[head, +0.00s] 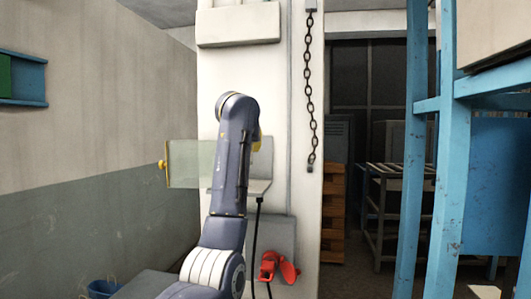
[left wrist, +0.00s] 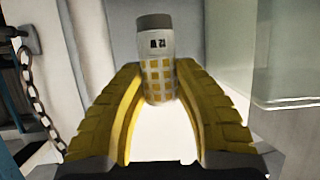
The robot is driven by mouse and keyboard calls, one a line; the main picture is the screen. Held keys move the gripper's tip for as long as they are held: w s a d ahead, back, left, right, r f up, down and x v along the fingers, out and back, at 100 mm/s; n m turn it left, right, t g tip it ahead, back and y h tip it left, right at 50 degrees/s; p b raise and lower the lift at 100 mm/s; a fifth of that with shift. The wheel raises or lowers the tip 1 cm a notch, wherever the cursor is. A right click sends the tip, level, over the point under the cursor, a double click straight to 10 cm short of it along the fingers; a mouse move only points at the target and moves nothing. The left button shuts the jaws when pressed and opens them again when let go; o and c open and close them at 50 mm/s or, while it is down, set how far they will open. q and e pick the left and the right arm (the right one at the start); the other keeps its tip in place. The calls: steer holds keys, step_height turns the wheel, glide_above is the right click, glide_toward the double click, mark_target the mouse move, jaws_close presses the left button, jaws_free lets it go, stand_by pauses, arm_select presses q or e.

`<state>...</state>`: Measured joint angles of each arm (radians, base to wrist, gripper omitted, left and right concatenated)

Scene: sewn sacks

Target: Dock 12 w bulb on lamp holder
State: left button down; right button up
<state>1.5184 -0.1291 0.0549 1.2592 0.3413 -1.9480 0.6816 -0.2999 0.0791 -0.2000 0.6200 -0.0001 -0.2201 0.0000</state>
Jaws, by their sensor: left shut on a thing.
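My left gripper (left wrist: 160,82) has yellow ribbed fingers shut on the bulb (left wrist: 158,45), gripping its lower part. The bulb is a pale cylinder with a yellow grid on its body, a white collar with dark markings and a grey top end. It points up and away from my fingers in the left wrist view. In the head view my left gripper (head: 257,142) is mostly hidden behind my own arm, and the bulb is hidden there. I cannot make out the lamp holder in either view, nor whether the bulb's grey end touches anything. My right gripper is not in view.
A clear panel (head: 185,164) with a yellow knob stands out left of a grey bracket (head: 261,180) on the white column (head: 288,110). A chain (head: 308,85) hangs right of it. A red fitting (head: 268,266) sits below. A blue frame (head: 450,170) stands at right.

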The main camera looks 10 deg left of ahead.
arm_select(q)
steer(key=shift+s+a+f, duration=0.1)
steer(key=shift+a+f, duration=0.3)
steer(key=shift+f, duration=0.45)
steer(key=shift+w+a+f, duration=0.1)
steer(key=shift+a+f, duration=0.25)
steer(key=shift+f, duration=0.5)
steer(key=shift+s+a+f, duration=0.1)
steer(key=shift+a+f, duration=0.3)
steer(key=shift+f, duration=0.45)
steer(key=shift+f, duration=0.55)
stand_by(0.4)
steer(key=c, duration=1.3)
jaws_free()
steer(key=shift+s, duration=0.15)
steer(key=shift+v, duration=5.4)
